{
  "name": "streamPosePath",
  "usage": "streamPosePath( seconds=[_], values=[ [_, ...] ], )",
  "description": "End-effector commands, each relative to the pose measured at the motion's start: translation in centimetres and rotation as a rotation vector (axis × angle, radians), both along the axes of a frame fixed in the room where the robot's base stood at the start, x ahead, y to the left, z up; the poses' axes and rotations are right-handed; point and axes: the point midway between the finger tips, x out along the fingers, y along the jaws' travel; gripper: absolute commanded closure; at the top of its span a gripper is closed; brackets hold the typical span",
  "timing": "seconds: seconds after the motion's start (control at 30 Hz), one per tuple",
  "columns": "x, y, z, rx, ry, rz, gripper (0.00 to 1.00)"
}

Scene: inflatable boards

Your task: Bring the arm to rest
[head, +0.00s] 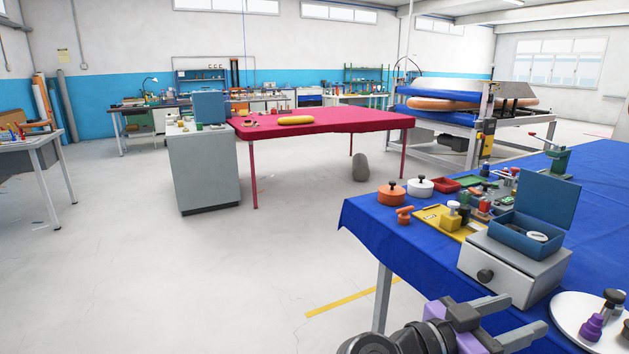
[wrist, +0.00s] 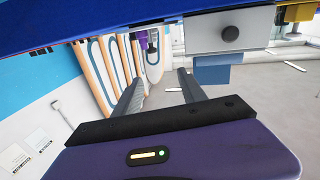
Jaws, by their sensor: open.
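My gripper (head: 512,318) is at the bottom right of the head view, beside the near edge of the blue-covered table (head: 380,233). Its two grey fingers are apart with nothing between them. In the wrist view my gripper (wrist: 158,90) also shows open and empty, and the picture appears upside down, with the blue cloth along its top. My arm comes in from the bottom edge of the head view; most of it is out of view.
A grey drawer box (head: 510,265) with an open blue case (head: 530,225) stands near the table edge, close to my gripper. A white round plate (head: 570,312) holds purple and dark items. A red-covered table (head: 340,122) stands farther back. The floor (head: 200,285) at left is clear.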

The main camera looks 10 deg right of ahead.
Motion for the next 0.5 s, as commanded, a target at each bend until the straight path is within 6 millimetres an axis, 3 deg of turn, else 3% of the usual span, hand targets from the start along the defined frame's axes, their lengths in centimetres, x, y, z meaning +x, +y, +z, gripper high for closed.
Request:
streamPosePath(
  seconds=[0.3, 0.5],
  values=[
    [4.6, 1.2, 1.1, -0.034, 0.085, 0.22, 0.51],
    [7.6, 3.2, 0.0, -0.072, 0.164, 0.442, 0.51]
  ],
)
